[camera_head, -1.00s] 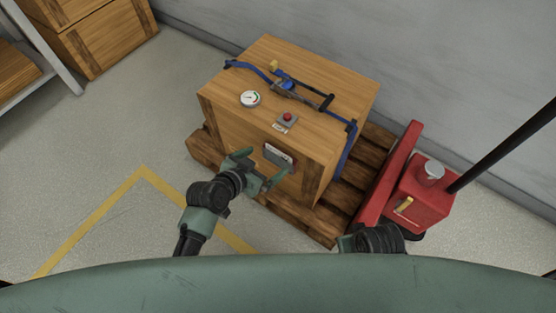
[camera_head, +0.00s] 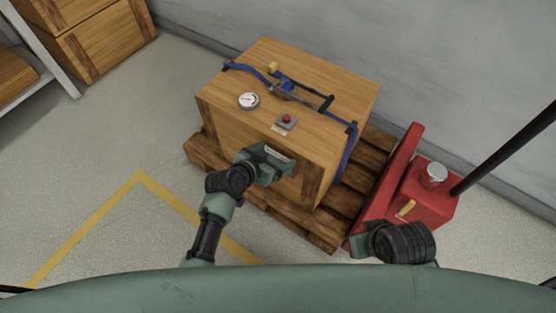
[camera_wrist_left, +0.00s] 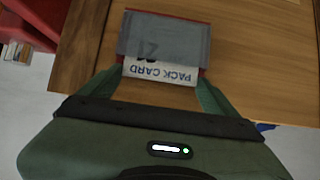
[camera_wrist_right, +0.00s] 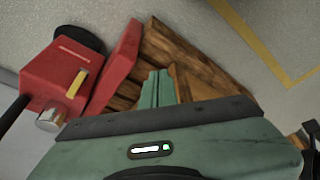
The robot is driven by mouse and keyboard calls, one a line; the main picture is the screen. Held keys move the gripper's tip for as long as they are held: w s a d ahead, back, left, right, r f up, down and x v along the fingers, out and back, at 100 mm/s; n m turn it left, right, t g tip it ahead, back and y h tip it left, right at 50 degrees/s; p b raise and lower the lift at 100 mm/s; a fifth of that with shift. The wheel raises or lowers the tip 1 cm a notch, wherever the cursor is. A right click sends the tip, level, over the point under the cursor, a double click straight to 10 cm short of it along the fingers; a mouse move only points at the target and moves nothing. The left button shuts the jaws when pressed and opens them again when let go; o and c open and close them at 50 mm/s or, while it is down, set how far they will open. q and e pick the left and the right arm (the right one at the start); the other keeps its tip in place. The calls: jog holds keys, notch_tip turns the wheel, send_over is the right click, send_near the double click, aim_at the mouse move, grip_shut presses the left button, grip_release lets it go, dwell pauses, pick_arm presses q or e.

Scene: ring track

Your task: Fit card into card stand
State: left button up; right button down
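A white card lettered "PACK CARD" (camera_wrist_left: 160,71), upside down in the left wrist view, sticks out of a grey pocket (camera_wrist_left: 165,38) with red edges on the crate's face. The pocket covers the rest of the card. In the head view a pale strip of the card (camera_head: 279,153) shows just beyond my left gripper (camera_head: 271,164). The left gripper's fingers (camera_wrist_left: 160,85) stand one on each side of the card, close to its side edges. I cannot tell whether they touch it. My right gripper (camera_wrist_right: 157,88) is shut and empty, its fingers together.
The wooden crate (camera_head: 325,82) stands on a pallet (camera_head: 335,213). On its top are a gauge (camera_head: 248,101), a red button box (camera_head: 287,121) and a blue strap (camera_head: 349,150). A red pallet truck (camera_head: 428,195) stands at the right. The floor at the left is clear.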

pick_arm(q)
jog(key=c, duration=1)
jog(key=shift+c, duration=0.2)
jog(key=shift+r, duration=0.1)
